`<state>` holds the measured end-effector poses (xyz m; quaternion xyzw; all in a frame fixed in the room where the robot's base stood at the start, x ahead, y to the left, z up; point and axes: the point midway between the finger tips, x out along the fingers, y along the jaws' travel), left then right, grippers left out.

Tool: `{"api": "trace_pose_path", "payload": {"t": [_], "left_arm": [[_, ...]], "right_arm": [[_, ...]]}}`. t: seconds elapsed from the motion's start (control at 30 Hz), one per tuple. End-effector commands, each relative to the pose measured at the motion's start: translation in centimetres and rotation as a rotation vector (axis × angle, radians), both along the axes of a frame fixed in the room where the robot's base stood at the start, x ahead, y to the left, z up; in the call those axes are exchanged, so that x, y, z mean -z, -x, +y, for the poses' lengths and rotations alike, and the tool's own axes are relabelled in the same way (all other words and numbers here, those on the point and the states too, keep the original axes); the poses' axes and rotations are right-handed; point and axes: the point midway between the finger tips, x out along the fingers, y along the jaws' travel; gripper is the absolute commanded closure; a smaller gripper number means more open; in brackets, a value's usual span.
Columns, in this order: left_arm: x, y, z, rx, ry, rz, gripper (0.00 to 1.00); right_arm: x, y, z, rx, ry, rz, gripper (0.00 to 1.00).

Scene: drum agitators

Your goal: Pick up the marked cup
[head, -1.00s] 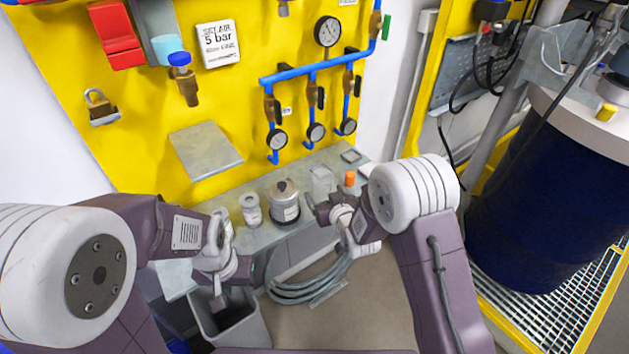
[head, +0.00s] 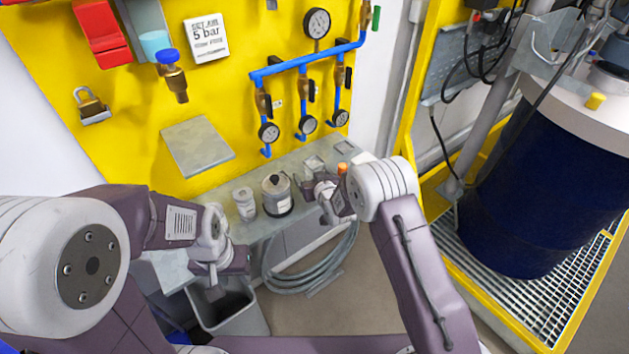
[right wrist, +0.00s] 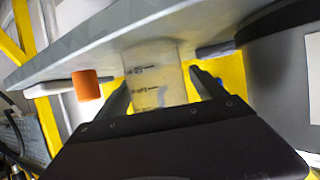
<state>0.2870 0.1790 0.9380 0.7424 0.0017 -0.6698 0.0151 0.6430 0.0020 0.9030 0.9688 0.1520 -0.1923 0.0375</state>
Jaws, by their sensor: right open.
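The marked cup is a clear beaker with dark graduation lines (right wrist: 152,62), standing on the grey shelf. In the head view the cup (head: 313,162) shows just behind my right gripper (head: 307,186), which partly covers it. In the right wrist view my right gripper (right wrist: 161,78) is open, with one finger on each side of the cup's outline. I cannot tell how deep the cup sits between the fingers or whether they touch it. My left gripper (head: 212,274) hangs over the grey bin, apart from the cup. Its jaw opening is not clear.
On the shelf (head: 292,163), an orange cap (head: 342,168) stands to the cup's right, and it also shows in the right wrist view (right wrist: 86,85). A grey lidded pot (head: 277,196) and a small jar (head: 244,204) stand to its left. A coiled hose (head: 300,275) hangs below.

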Motion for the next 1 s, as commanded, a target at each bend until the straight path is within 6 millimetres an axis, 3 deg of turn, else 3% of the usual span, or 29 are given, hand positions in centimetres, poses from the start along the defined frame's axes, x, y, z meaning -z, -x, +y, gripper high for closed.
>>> {"api": "trace_pose_path", "payload": {"t": [0.07,0.27,0.3,0.57,0.8,1.0], "left_arm": [[0.0,0.0,0.0,0.0,0.0,0.0,0.64],[0.0,0.0,0.0,0.0,0.0,0.0,0.64],[0.0,0.0,0.0,0.0,0.0,0.0,0.64],[0.0,0.0,0.0,0.0,0.0,0.0,0.64],[0.1,0.0,0.0,0.0,0.0,0.0,0.64],[0.2,0.0,0.0,0.0,0.0,0.0,0.64]], "right_arm": [[0.0,0.0,0.0,0.0,0.0,0.0,0.25],[0.0,0.0,0.0,0.0,0.0,0.0,0.81],[0.0,0.0,0.0,0.0,0.0,-0.001,0.83],[-0.8,0.0,0.0,0.0,-0.001,-0.003,0.84],[-6.5,0.0,0.0,0.0,-0.002,-0.007,0.84],[-9.7,0.0,0.0,0.0,-0.001,-0.004,0.84]]}}
